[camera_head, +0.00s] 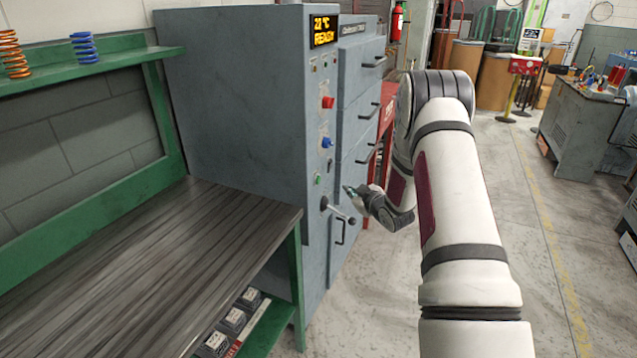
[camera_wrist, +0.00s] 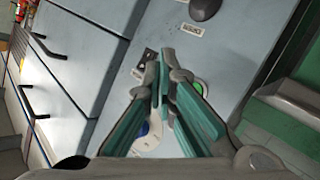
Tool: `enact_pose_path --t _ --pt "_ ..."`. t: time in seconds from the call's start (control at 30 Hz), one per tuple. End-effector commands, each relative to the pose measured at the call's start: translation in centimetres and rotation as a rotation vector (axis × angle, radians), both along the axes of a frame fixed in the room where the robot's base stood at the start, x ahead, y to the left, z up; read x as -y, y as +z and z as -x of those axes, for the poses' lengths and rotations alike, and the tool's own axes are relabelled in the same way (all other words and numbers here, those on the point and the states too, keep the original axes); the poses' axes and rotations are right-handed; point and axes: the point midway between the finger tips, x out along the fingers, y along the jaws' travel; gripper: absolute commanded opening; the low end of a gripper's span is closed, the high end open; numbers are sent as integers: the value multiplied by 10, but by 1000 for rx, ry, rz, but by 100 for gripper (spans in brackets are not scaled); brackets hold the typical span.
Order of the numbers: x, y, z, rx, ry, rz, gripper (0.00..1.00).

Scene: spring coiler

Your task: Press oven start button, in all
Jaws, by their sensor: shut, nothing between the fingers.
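The grey oven cabinet (camera_head: 235,100) has a narrow control panel on its front with a lit display (camera_head: 324,31) reading "22 °C READY". The small green button (camera_head: 317,180) sits low on the panel, under the blue knob (camera_head: 327,143) and red knob (camera_head: 327,102). My gripper (camera_head: 349,189) is shut and empty, to the right of the green button and apart from it in the head view. In the wrist view, my gripper (camera_wrist: 157,57) points at the panel; the green button (camera_wrist: 198,88) shows beside the right finger, partly hidden by it. The blue knob (camera_wrist: 143,129) is partly hidden too.
A lever with a dark ball end (camera_head: 338,211) sticks out below the green button, close under my gripper. Drawers with handles (camera_head: 366,160) are on the right of the panel. A green-framed workbench (camera_head: 150,250) stands at left.

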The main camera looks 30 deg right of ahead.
Motion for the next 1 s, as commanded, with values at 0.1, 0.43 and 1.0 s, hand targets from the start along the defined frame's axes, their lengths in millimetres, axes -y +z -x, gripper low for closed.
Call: enact_pose_path --t 0.1,0.43,1.0 --pt "-11 -1 -15 2 4 1 0" --pt "-35 -1 -45 0 2 0 0" --pt "-42 0 -54 0 0 0 0"
